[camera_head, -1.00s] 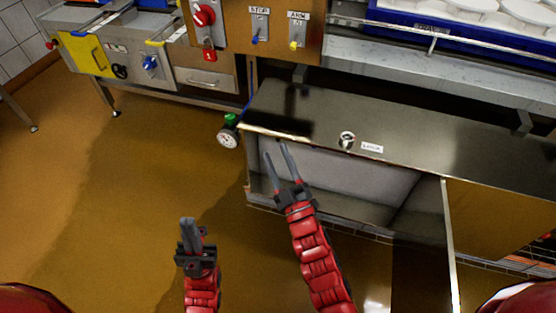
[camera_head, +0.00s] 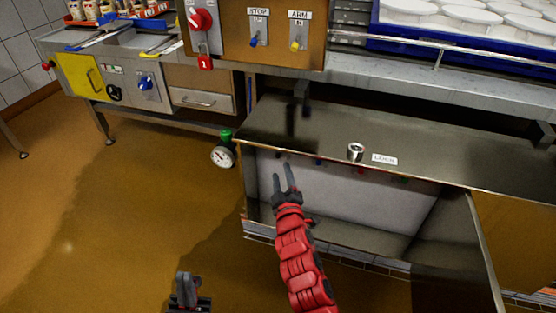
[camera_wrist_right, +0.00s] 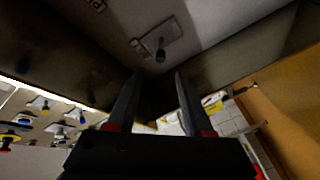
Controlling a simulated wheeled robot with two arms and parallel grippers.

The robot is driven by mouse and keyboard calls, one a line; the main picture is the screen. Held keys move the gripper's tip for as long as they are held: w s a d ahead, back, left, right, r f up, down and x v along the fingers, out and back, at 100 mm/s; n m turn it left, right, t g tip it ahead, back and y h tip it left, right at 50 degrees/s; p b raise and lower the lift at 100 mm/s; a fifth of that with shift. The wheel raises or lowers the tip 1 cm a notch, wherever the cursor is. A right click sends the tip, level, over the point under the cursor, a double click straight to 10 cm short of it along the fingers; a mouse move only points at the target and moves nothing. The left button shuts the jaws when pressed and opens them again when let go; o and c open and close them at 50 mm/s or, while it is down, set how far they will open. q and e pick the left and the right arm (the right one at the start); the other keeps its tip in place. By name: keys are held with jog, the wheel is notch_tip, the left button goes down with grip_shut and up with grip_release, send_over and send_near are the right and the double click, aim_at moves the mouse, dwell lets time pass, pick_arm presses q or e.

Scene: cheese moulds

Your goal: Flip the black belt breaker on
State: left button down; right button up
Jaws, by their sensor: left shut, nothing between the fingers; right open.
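A switch with a dark lever (camera_wrist_right: 160,55) on a pale plate (camera_wrist_right: 172,33) shows in the right wrist view, on a grey panel beyond my open fingers. Its lever looks black, but the light is dim and I cannot read its position. In the head view, small blue (camera_head: 318,162), red (camera_head: 362,170) and green (camera_head: 402,179) parts show under the cabinet's top edge; no black one stands out there. My right gripper (camera_head: 286,178) is open and empty at the left of the cabinet opening, apart from the switch. My left gripper (camera_head: 187,290) is shut and empty, low over the floor.
The cabinet's dark metal top (camera_head: 440,150) overhangs the opening and carries a round lock (camera_head: 355,152) and a label (camera_head: 384,159). An open door (camera_head: 458,255) stands at the right. A gauge (camera_head: 223,156) is left of the cabinet. Floor at left is clear.

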aim_at(278, 158)
jog(key=shift+w+a+f+b, duration=0.1)
jog(key=shift+w+a+b, duration=0.2)
jog(key=shift+w, duration=1.15)
jog(key=shift+w+a+r+b, duration=0.1)
jog(key=shift+w+b, duration=0.35)
jog(key=shift+w, duration=0.95)
jog(key=shift+w+a+f+b, duration=0.15)
jog(key=shift+w+b, duration=0.2)
jog(key=shift+w, duration=1.1)
jog(key=shift+c, duration=0.2)
grip_shut()
